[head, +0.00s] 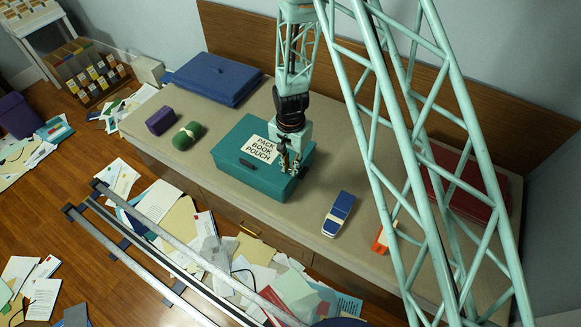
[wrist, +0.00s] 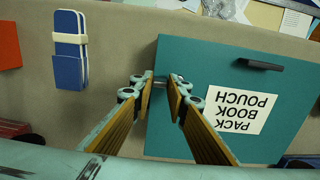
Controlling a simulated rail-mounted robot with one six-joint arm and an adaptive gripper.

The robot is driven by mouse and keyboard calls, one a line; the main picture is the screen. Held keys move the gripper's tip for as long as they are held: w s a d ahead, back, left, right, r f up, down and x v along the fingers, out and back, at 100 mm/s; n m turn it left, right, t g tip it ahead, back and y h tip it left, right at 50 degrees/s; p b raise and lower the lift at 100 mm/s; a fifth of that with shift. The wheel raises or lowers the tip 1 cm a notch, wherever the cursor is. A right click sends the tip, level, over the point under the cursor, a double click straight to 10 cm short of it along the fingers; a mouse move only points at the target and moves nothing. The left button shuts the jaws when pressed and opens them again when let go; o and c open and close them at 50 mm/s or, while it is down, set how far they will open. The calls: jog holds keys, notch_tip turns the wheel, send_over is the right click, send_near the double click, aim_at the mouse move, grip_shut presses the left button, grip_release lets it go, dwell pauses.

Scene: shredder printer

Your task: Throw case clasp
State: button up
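The teal case (head: 232,150) lies closed on the bench, with a white label (head: 259,149) reading "PACK BOOK POUCH" on its lid. My gripper (head: 290,165) points down over the case's right part. In the wrist view the case (wrist: 180,52) fills the right half, with a dark handle (wrist: 259,64) along its upper edge. A small grey clasp (wrist: 160,80) sits at the case's left edge, between my fingertips (wrist: 162,88). The fingers are apart, with a narrow gap. I cannot tell whether they touch the clasp, and they partly hide it.
A blue and white strapped bundle (head: 338,213) and an orange item (head: 384,237) lie right of the case. A green roll (head: 187,136), purple box (head: 160,120) and blue case (head: 214,76) lie left. A red case (head: 462,190) stands at the right back. Papers litter the floor.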

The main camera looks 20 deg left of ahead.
jog(key=shift+w+n, duration=0.15)
jog(key=shift+n, duration=0.25)
jog(key=shift+c, duration=0.7)
jog(key=n, duration=0.2)
jog(key=w+n+b, duration=0.1)
jog(key=shift+n, duration=0.4)
jog(key=n, duration=0.2)
jog(key=w+n, duration=0.1)
jog(key=n, duration=0.1)
jog(key=shift+w+a+b, duration=0.1)
jog(key=shift+a+b, duration=0.05)
jog(key=shift+b, duration=0.2)
jog(key=n, duration=0.3)
jog(key=w+n, duration=0.1)
jog(key=n, duration=0.1)
jog(key=shift+a, duration=0.4)
jog(key=shift+w+a+n+b, duration=0.2)
jog(key=shift+a+n, duration=0.1)
jog(key=shift+n, duration=0.75)
jog(key=shift+w+a+n+b, duration=0.1)
jog(key=shift+a+n+b, duration=0.15)
jog(key=shift+n, duration=0.8)
jog(key=o, duration=0.8)
jog(key=shift+o, duration=0.2)
jog(key=shift+r, duration=0.2)
